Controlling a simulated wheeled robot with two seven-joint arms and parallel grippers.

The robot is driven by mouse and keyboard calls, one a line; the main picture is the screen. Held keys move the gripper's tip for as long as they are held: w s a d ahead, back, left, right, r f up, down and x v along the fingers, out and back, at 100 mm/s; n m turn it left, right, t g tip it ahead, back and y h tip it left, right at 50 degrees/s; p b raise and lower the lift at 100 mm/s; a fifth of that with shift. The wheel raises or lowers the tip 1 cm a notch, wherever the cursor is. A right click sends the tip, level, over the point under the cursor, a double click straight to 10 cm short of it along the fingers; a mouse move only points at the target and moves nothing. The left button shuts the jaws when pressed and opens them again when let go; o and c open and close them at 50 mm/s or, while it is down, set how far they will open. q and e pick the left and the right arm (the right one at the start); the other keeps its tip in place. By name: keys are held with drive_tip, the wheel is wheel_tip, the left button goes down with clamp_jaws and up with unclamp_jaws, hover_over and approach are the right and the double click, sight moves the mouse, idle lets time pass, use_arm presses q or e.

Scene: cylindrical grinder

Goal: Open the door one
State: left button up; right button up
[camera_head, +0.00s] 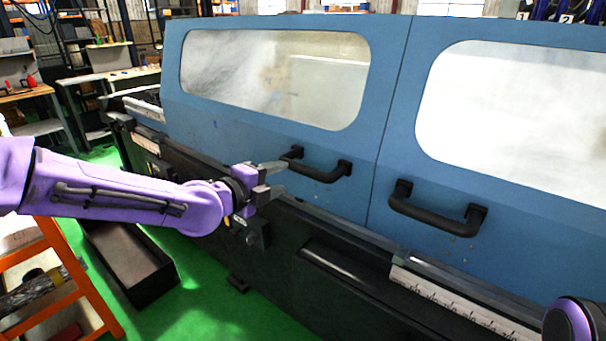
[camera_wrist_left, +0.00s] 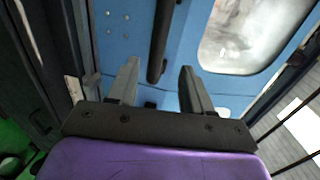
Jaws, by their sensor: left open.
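The machine has two blue sliding-type door panels side by side, the left door (camera_head: 270,135) and the right door (camera_head: 500,185), each with a window. The left door has a black bar handle (camera_head: 320,173); the right door has another handle (camera_head: 435,213). Both doors look shut, meeting at a narrow seam. My left gripper (camera_head: 277,178) is open and empty, its fingertips just left of the left door's handle. In the left wrist view, the left gripper (camera_wrist_left: 158,82) has the handle (camera_wrist_left: 162,38) showing between its fingers, apparently beyond the tips. My right gripper is out of view.
A dark machine bed with a rail (camera_head: 330,225) runs below the doors. An orange rack (camera_head: 75,285) stands at the lower left. A dark trough (camera_head: 125,262) lies on the green floor (camera_head: 205,295). Workbenches stand behind at the left.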

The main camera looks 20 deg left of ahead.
sight(300, 170)
use_arm(q)
drive_tip(key=p+x, duration=0.1)
drive_tip(key=x, duration=0.9)
drive_tip(key=shift+a+f, duration=0.1)
drive_tip(key=shift+w+f, duration=0.1)
drive_tip(key=shift+w, duration=0.05)
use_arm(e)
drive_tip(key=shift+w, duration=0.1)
use_arm(q)
drive_tip(key=shift+c, duration=0.3)
clamp_jaws()
